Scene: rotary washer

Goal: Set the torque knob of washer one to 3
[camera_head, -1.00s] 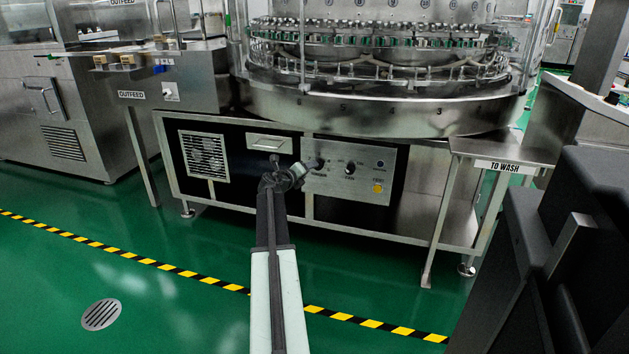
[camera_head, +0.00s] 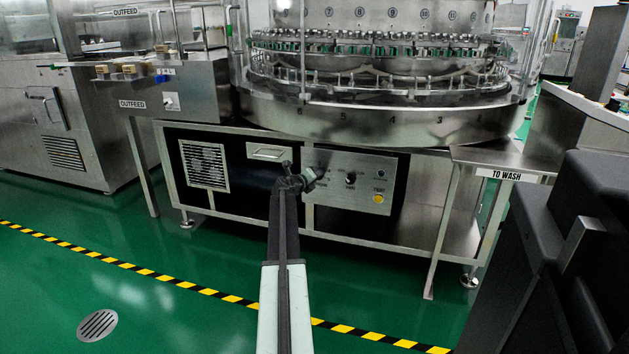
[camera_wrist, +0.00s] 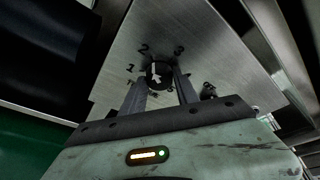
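The washer's control panel (camera_head: 340,196) is a metal plate on the front of its base. In the wrist view a dark round knob (camera_wrist: 158,74) with a pale mark sits among the printed numbers 1, 2 and 3. The pale mark points roughly upward; its exact setting is too small to read. My gripper (camera_wrist: 162,80) has its two fingers apart, one on each side of this knob. I cannot tell whether they touch it. In the head view my gripper (camera_head: 314,176) is at the panel's left part and covers what is there. A second knob (camera_head: 350,179) shows mid-panel.
A yellow button (camera_head: 378,199) and a dark button (camera_head: 381,174) are at the panel's right. A drawer-like handle plate (camera_head: 268,152) and a vent grille (camera_head: 204,165) lie left. The TO WASH table (camera_head: 490,160) stands right. Green floor in front is clear.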

